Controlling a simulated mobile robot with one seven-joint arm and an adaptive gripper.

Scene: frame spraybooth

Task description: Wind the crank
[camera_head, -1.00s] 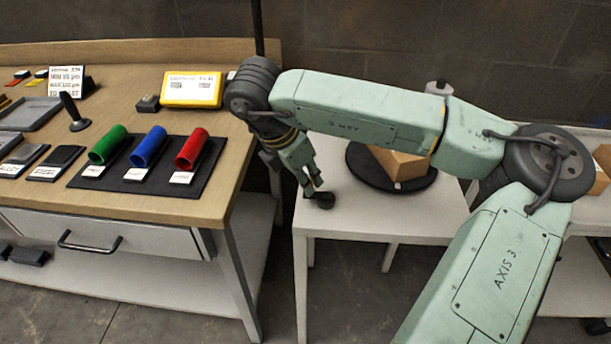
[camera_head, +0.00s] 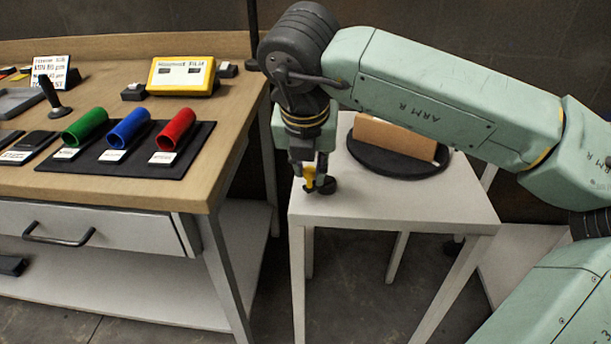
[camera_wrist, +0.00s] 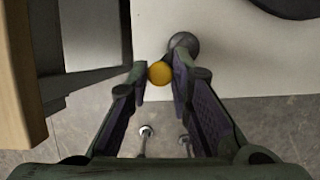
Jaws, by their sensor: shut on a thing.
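The crank stands at the front left corner of the small white table. Its yellow knob (camera_head: 309,173) shows between my fingers, and its dark round hub (camera_head: 329,186) is just to the right. My gripper (camera_head: 316,178) points down and is shut on the knob. In the wrist view, the yellow knob (camera_wrist: 160,73) sits between the fingertips of my gripper (camera_wrist: 160,80), with the dark hub (camera_wrist: 183,45) beyond it to the upper right. The crank's arm is mostly hidden.
The white table (camera_head: 440,200) has bare top around the turntable. The wooden workbench (camera_head: 222,150) stands close on the left, with a black mat, green, blue and red tubes (camera_head: 176,130), and a yellow display (camera_head: 181,75). Its edge is near my gripper.

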